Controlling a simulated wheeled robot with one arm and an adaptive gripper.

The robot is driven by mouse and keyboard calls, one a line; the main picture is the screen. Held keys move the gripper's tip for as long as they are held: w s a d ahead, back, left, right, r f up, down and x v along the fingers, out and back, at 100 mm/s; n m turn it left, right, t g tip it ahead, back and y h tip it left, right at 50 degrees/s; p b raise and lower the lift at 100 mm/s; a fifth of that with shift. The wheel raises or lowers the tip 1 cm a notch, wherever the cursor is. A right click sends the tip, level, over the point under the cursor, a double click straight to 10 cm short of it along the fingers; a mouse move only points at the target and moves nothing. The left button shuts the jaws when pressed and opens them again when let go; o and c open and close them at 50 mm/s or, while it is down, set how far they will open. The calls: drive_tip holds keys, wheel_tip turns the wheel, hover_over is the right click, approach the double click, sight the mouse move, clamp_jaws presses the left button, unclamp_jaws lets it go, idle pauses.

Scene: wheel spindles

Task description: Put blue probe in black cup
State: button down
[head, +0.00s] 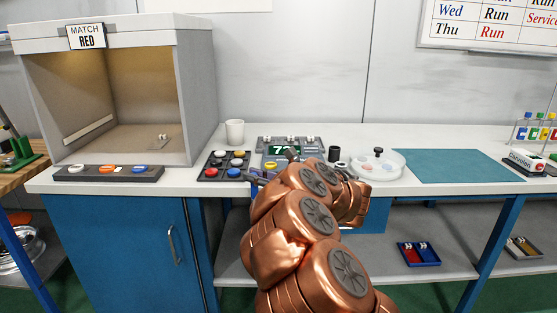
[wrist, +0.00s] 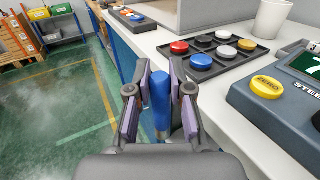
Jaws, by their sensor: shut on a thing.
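The blue probe (wrist: 160,92) stands upright between the purple-padded fingers of my gripper (wrist: 158,108) in the wrist view. My gripper is shut on it, in front of the bench's front edge. The small black cup (head: 334,153) stands on the bench, right of the grey display device and left of the round clear-lidded dish. The cup does not show in the wrist view.
A tray of coloured discs (wrist: 214,52) lies on the bench beside the gripper. The display device (wrist: 280,100) with a yellow button is to its right. A white cup (head: 235,132) stands behind the tray. A round lidded dish (head: 392,166) and a bare teal mat (head: 450,166) lie farther right.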

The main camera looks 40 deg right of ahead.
drive_tip(key=w+a+f+n+g+y, duration=0.1)
drive_tip(key=a+f+n+g+y, duration=0.2)
drive_tip(key=a, duration=0.9)
drive_tip(key=w+a+f+n+g+y, duration=0.1)
drive_tip(key=a+f+n+g+y, duration=0.1)
drive_tip(key=a+f, duration=0.5)
drive_tip(key=a+n+y, duration=0.1)
drive_tip(key=a+y, duration=0.1)
drive_tip(key=a, duration=0.2)
drive_tip(key=shift+a+f+g, duration=0.35)
drive_tip(key=shift+a+g, duration=0.05)
drive_tip(key=shift+w, duration=0.2)
drive_tip(key=shift+s, duration=0.1)
